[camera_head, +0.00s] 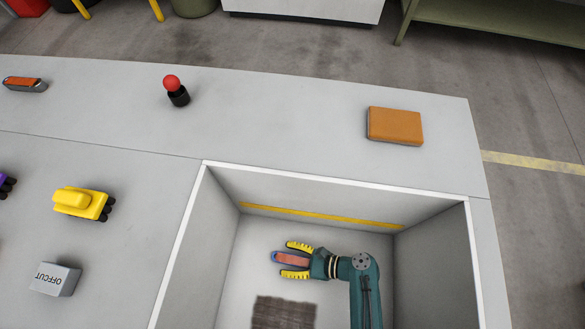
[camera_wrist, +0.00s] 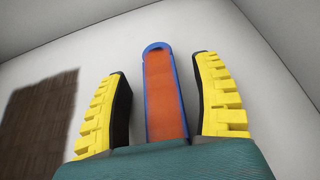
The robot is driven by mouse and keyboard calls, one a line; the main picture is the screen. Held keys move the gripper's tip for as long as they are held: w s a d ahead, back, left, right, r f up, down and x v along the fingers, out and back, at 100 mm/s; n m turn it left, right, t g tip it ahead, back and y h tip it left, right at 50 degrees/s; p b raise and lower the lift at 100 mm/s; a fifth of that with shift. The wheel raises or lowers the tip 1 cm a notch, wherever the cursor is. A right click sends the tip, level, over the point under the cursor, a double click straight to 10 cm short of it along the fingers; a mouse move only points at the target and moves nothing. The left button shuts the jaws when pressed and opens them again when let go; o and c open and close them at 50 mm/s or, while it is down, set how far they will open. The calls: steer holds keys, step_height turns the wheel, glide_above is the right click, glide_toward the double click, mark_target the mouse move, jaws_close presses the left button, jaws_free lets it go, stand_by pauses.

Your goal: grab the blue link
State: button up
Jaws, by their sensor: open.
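The blue link (camera_wrist: 164,95) is a long flat piece with a blue rim, a rounded end and an orange-red face. In the wrist view it lies between the two yellow ribbed fingers of my gripper (camera_wrist: 164,105), with a gap on each side. In the head view the link (camera_head: 292,259) is inside the white-walled bin (camera_head: 330,183), and my gripper (camera_head: 291,260) is open around it. The link's near end is hidden behind my gripper's body in the wrist view.
A dark brown patch (camera_head: 283,313) lies on the bin floor close by. The bin walls stand near my arm. Outside on the grey surface are an orange block (camera_head: 395,125), a red-topped black knob (camera_head: 176,91), a yellow piece (camera_head: 82,202) and an OFFCUT block (camera_head: 55,279).

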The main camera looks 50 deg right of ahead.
steer(key=shift+s, duration=0.15)
jaws_close()
